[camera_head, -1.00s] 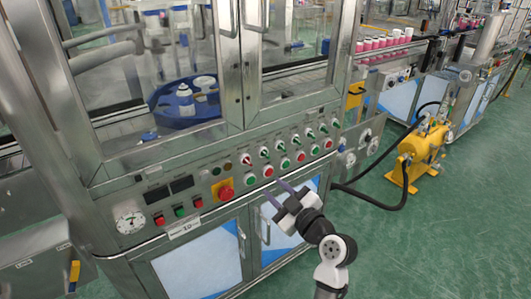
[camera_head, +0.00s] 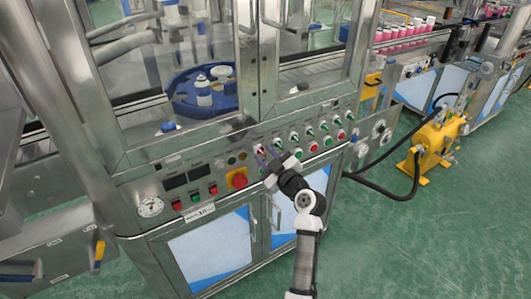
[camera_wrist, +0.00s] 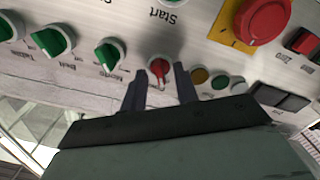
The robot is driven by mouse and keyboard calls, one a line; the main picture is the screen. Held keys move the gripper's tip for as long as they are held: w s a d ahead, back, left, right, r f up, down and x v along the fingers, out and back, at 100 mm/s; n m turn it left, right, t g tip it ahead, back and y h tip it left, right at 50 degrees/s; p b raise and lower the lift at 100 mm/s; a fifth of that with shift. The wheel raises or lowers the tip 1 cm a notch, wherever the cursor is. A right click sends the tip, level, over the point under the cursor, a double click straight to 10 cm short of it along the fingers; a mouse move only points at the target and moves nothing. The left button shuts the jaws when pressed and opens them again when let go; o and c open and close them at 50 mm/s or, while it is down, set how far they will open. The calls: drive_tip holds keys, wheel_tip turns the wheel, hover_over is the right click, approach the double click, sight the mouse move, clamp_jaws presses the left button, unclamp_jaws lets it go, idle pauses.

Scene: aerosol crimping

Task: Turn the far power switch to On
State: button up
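A red-handled rotary switch (camera_wrist: 158,70) sits on the metal control panel. It shows in the wrist view between the two dark fingertips of my gripper (camera_wrist: 158,88). The fingers stand apart, one on each side of the knob, with gaps visible; I cannot tell whether the tips reach its depth. Its label is not readable, so I cannot confirm it is the far power switch. In the head view my gripper (camera_head: 267,157) is at the panel, by the left end of the upper switch row. Green-handled rotary switches (camera_wrist: 110,54) sit beside the red one.
A red emergency stop button (camera_head: 239,180) on a yellow plate is close to my gripper. Green and red push buttons (camera_head: 294,137) fill the lower row. Glass doors with metal handles (camera_head: 283,14) rise above the panel.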

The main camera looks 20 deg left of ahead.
drive_tip(key=shift+w+a, duration=0.1)
drive_tip(key=shift+a, duration=0.05)
clamp_jaws()
drive_tip(key=shift+f+m, duration=0.1)
drive_tip(key=shift+m, duration=0.2)
drive_tip(key=shift+m+b, duration=0.7)
drive_tip(key=shift+m, duration=0.2)
drive_tip(key=m+b, duration=0.1)
drive_tip(key=m, duration=0.8)
drive_tip(key=shift+m+p, duration=0.3)
drive_tip(key=shift+p, duration=0.05)
